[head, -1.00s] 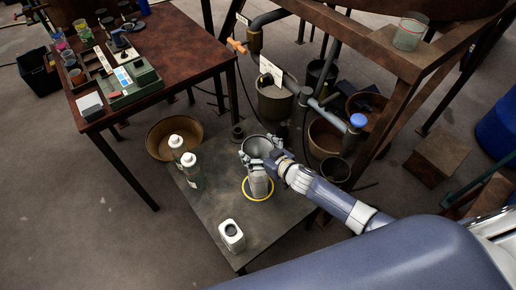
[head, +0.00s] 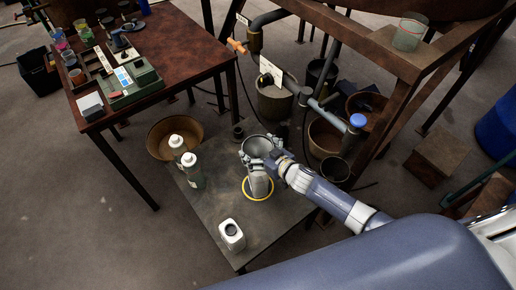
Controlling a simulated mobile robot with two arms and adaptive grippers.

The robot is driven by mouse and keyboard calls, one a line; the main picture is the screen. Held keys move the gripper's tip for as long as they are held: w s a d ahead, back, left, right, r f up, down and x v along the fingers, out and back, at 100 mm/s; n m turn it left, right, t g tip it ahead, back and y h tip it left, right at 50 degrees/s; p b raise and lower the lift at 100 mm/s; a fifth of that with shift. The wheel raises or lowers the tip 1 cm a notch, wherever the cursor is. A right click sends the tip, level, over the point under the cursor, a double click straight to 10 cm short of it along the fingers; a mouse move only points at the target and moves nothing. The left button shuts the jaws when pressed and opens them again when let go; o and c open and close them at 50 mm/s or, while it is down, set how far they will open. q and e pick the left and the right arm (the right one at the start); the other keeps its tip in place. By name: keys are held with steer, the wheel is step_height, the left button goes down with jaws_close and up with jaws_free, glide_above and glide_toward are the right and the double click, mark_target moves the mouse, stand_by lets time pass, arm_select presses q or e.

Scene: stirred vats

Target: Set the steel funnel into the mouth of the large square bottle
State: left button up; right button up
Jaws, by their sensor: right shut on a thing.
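The steel funnel (head: 258,144) is a grey, wide-mouthed cone, upright, above the middle of the low dark table. My right gripper (head: 263,156) is shut on the funnel, with its fingers by the funnel's side. Directly below stands a greyish bottle (head: 259,185), apparently the large square one, inside a yellow ring on the table. The funnel and gripper cover its mouth, so I cannot tell whether the funnel's stem is in it or above it. My left gripper is not in view.
Two white-capped bottles (head: 192,172) stand left of the funnel. A small white square bottle (head: 232,236) stands near the table's front corner. The low table (head: 276,212) is clear around the yellow ring. Pipes and buckets (head: 275,98) stand behind.

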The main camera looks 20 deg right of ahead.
steer(key=shift+f+b, duration=0.95)
steer(key=shift+f, duration=0.35)
stand_by(0.9)
stand_by(0.3)
steer(key=o, duration=0.9)
steer(key=shift+c, duration=0.2)
steer(key=v, duration=1.2)
